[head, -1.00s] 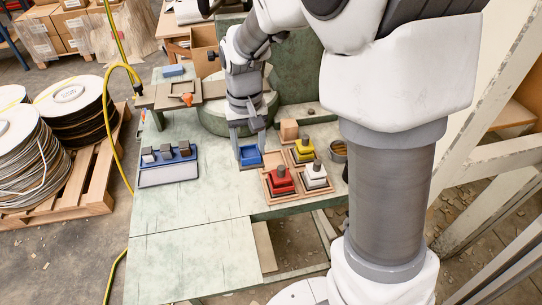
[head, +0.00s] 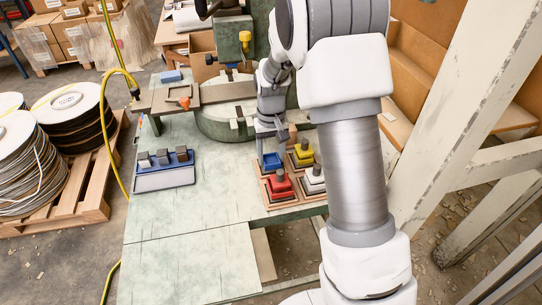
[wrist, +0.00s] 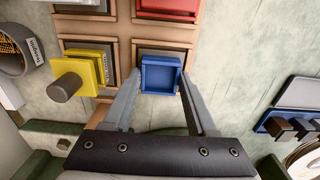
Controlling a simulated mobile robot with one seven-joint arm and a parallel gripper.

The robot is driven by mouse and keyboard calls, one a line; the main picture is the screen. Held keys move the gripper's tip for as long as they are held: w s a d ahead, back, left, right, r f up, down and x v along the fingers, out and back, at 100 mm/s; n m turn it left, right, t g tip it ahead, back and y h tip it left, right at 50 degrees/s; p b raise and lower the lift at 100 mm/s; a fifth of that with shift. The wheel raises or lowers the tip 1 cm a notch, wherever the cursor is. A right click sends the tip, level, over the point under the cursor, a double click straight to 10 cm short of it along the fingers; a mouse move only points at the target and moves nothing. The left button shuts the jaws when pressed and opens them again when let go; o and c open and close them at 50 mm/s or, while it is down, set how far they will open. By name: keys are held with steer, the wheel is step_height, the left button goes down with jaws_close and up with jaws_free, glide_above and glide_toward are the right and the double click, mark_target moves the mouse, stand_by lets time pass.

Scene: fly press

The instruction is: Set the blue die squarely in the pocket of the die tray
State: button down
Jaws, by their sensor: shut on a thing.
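My gripper (head: 271,152) is shut on the blue die (head: 271,161), a square piece with a raised rim. In the wrist view the gripper's fingers (wrist: 160,76) flank the blue die (wrist: 160,77) on its left and right sides. The wooden die tray (wrist: 124,35) lies under it, with red, yellow and white dies in other pockets. The blue die overlaps the tray's remaining pocket (wrist: 165,50), whose dark floor shows along the die's far edge. I cannot tell whether the die hovers over the pocket or touches it.
The red die (head: 279,184), yellow die (head: 303,155) and white die (head: 313,180) stand close by with upright posts. A round can (wrist: 22,50) is beside the tray.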

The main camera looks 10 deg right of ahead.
mark_target(271, 161)
steer(key=shift+f, duration=0.15)
steer(key=shift+c, duration=1)
jaws_free()
step_height(271, 161, up, 12)
steer(key=p, duration=0.2)
steer(key=s+r+t, duration=0.3)
steer(key=s+r, duration=0.8)
steer(key=s, duration=0.1)
steer(key=s+t, duration=0.2)
steer(key=s, duration=1.1)
steer(key=shift+s+r+t, duration=0.2)
steer(key=shift+r+t, duration=0.1)
steer(key=shift+r, duration=0.15)
